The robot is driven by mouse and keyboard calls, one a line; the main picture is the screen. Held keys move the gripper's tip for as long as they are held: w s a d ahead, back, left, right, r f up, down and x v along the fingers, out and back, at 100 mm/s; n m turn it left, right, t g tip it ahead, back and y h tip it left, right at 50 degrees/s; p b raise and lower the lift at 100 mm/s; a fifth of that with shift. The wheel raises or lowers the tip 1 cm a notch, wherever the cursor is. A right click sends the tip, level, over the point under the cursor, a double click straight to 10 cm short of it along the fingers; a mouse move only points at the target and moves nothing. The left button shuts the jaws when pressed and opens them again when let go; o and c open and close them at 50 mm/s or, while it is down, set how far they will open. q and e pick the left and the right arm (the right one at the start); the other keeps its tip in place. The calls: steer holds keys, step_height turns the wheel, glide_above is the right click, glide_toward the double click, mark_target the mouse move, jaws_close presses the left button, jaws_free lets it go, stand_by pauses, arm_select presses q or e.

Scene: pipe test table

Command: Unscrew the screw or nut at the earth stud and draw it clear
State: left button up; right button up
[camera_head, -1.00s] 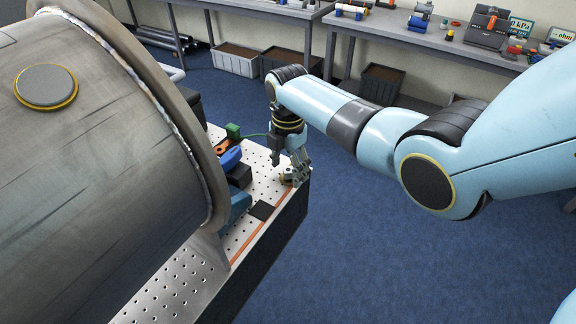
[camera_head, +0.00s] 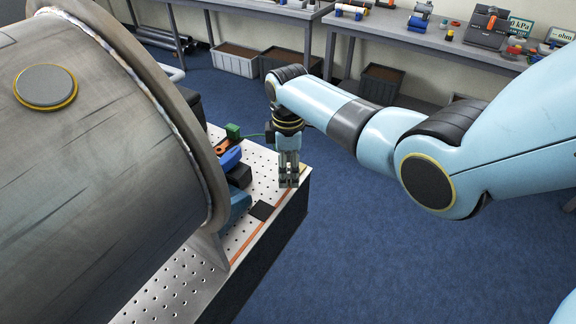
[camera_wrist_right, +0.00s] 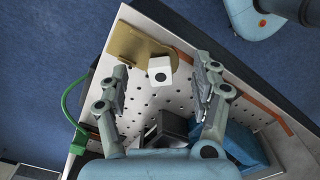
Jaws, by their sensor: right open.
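In the right wrist view a white block-like piece with a dark spot on top (camera_wrist_right: 161,69) stands at the edge of a brass-coloured bracket (camera_wrist_right: 128,42). I take this for the earth stud's fastener, but thread and stud cannot be made out. My right gripper (camera_head: 289,184) points down over the perforated table's far right corner. It also shows in the right wrist view (camera_wrist_right: 163,88), open, with one finger on each side of the white piece and visible gaps to both. In the head view the gripper hides the piece. My left gripper is in neither view.
The perforated table (camera_head: 185,285) carries a large metal cylinder (camera_head: 95,130), a green block (camera_head: 233,130) with a green cable, blue and dark parts, and a dark square (camera_head: 262,211). Blue floor (camera_head: 400,265) lies free to the right. A bench (camera_head: 405,30) stands behind.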

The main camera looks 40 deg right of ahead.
steer(key=m, duration=0.5)
steer(key=shift+m, duration=0.7)
steer(key=m, duration=0.6)
steer(key=m, duration=0.2)
steer(key=shift+m, duration=0.3)
steer(key=m, duration=0.4)
